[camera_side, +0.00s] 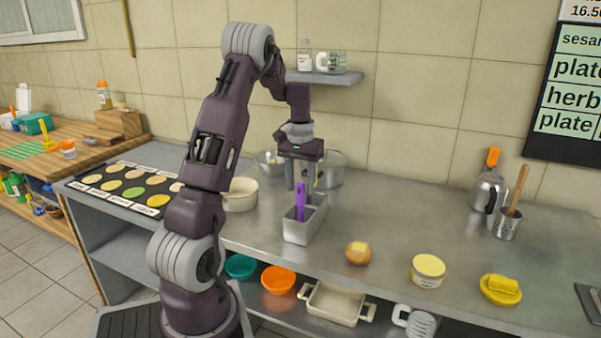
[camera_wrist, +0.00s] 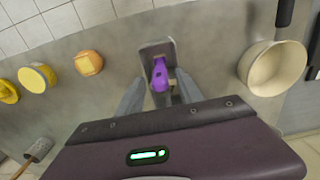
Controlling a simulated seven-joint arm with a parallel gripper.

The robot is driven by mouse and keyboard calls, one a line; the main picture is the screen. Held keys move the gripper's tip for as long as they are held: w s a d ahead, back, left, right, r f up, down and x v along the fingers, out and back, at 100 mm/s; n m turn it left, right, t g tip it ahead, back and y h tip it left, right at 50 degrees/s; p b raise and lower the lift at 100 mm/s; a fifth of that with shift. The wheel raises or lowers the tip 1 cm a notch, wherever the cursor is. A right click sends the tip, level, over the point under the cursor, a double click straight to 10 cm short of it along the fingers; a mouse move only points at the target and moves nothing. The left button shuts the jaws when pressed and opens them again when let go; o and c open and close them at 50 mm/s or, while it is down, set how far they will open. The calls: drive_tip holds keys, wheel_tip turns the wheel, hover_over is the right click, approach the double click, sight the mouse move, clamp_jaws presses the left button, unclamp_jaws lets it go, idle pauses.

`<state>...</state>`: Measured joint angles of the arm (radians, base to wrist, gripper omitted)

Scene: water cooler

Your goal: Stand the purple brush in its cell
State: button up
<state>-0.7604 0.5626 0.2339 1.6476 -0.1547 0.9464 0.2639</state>
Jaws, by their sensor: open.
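The purple brush (camera_side: 300,203) stands close to upright in a grey metal holder (camera_side: 302,233) on the counter. Its lower end is hidden inside the holder. In the wrist view the purple brush (camera_wrist: 161,78) rises out of the holder (camera_wrist: 147,49), with an empty-looking part of the holder beyond it. I cannot tell the cell walls clearly. My gripper (camera_side: 301,187) points down above the holder, its fingers apart on either side of the brush's top. In the wrist view a gap shows between the brush and the fingers of my gripper (camera_wrist: 159,86).
A cream pot (camera_side: 240,196) stands left of the holder, and metal bowls (camera_side: 328,168) stand behind. A bun (camera_side: 358,253), a yellow-lidded tub (camera_side: 428,270) and a butter dish (camera_side: 500,290) lie to the right. A wall shelf (camera_side: 330,77) hangs behind my arm. The counter's right middle is clear.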

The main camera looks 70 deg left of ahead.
wheel_tip(320, 180, up, 7)
drive_tip(key=shift+r, duration=0.1)
drive_tip(key=s+d+r+m+t, duration=0.15)
drive_tip(key=d+r, duration=0.25)
drive_tip(key=d, duration=0.7)
drive_tip(key=d+r+m+t, duration=0.1)
drive_tip(key=d+r+m, duration=0.3)
drive_tip(key=d, duration=0.6)
drive_tip(key=s+d+f+m+t, duration=0.2)
drive_tip(key=s+d+m+t, duration=0.1)
drive_tip(key=s+d, duration=1)
drive_tip(key=shift+d+f, duration=0.35)
drive_tip(key=shift+d, duration=0.2)
